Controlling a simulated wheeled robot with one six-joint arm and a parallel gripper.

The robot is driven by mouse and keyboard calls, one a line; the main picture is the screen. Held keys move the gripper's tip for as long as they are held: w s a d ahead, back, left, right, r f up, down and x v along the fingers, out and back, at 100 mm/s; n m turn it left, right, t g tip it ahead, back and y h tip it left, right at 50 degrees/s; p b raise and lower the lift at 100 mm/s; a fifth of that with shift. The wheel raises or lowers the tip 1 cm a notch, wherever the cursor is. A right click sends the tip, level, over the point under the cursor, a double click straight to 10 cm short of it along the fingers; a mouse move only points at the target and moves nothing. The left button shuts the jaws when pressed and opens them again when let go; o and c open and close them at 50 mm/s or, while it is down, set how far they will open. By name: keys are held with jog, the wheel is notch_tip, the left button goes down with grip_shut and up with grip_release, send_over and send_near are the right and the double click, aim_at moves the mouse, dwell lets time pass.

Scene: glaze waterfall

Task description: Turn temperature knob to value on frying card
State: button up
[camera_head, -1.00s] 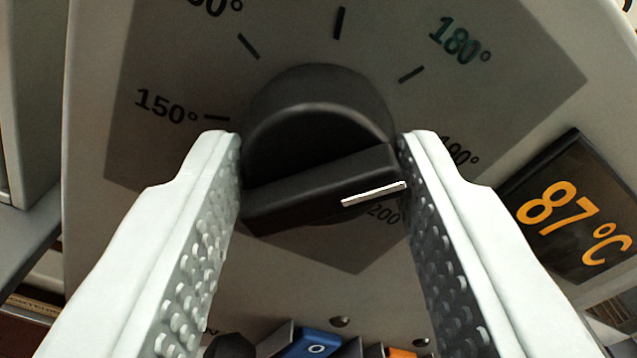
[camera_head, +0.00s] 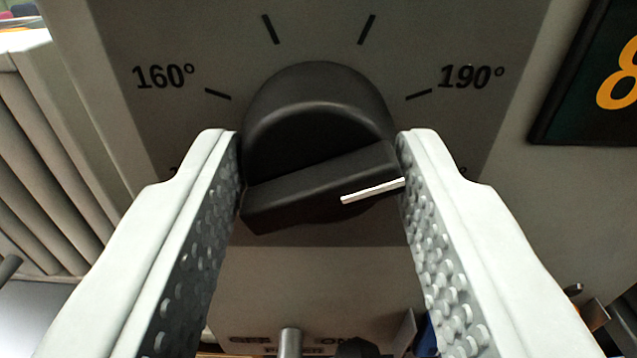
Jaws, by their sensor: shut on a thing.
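The black temperature knob (camera_head: 318,105) sits in the middle of the view. Its raised bar, with a white pointer mark (camera_head: 373,190) at its right end, lies between my fingers. My gripper (camera_head: 318,145) is shut on the knob, one pale, studded finger at each side. The grey dial face (camera_head: 318,22) shows 160° (camera_head: 164,76) at upper left and 190° (camera_head: 472,77) at upper right. The white mark points right and slightly upward, below the 190° tick. The label beside it is hidden by my right finger, so I cannot read the exact setting. No frying card shows.
A dark display (camera_head: 600,100) with orange digits is cut off at the right edge. Below the dial are a metal switch lever (camera_head: 290,343) and partly hidden lettering. Grey ribbed panels (camera_head: 50,150) stand at the left.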

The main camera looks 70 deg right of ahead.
jog(key=shift+f, duration=0.1)
jog(key=o, duration=1)
jog(key=shift+c, duration=0.2)
jog(key=v, duration=1.7)
jog(key=shift+a, duration=0.2)
jog(key=shift+s, duration=0.1)
